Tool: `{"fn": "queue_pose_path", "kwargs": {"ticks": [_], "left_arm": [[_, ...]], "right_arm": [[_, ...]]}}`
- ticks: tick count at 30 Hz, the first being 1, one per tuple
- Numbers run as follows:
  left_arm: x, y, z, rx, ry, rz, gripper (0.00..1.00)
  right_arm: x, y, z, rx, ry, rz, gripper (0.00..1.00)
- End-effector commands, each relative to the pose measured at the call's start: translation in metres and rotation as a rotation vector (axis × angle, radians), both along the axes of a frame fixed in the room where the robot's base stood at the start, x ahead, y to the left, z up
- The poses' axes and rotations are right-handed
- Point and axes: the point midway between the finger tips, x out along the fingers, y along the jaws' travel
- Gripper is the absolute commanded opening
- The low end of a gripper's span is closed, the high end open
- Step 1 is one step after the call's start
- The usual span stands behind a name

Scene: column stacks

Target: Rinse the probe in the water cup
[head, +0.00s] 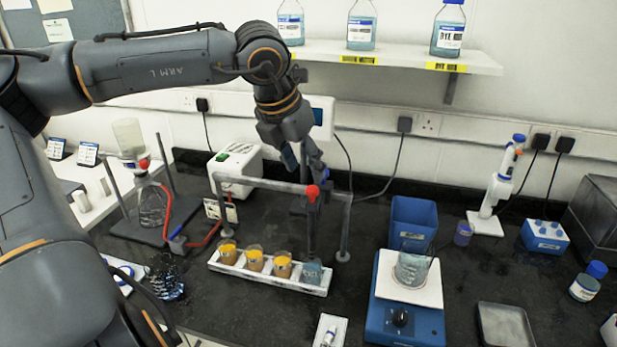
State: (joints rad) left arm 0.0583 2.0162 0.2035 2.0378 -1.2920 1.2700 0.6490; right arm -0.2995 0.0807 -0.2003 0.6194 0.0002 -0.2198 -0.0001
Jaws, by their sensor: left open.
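A white tray (257,278) on the dark bench holds several cups in a row. Three have orange-brown contents (255,259). The cup at the right end, a blue-grey one (312,274) with lettering, looks like the water cup. A slim grey upright (311,235), probably the probe, stands over or in that cup; its lower tip is hard to make out. My left gripper (305,188) is open above the water cup, pointing down at the grey frame's crossbar. Its fingers overlap the bar and the upright, so contact cannot be told. My right gripper is not in view.
The grey frame (262,184) spans the tray, with a red knob (313,192). To the right are a blue stirrer (405,318) with a beaker (412,268), and a blue bin (413,222). A flask stand (148,200) is at left. Bottles stand on the shelf (400,56).

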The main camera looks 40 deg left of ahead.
Motion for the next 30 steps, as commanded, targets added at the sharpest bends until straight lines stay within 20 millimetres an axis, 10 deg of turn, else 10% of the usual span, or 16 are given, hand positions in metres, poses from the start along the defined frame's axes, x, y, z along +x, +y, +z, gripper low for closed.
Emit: {"fn": "queue_pose_path", "kwargs": {"ticks": [10, 30], "left_arm": [[-0.022, -0.002, 0.055, 0.001, -0.003, 0.001, 0.48], [-0.025, -0.003, 0.061, 0.0, -0.001, 0.0, 0.48]], "right_arm": [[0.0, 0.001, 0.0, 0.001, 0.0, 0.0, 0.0], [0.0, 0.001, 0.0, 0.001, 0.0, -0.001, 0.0]]}}
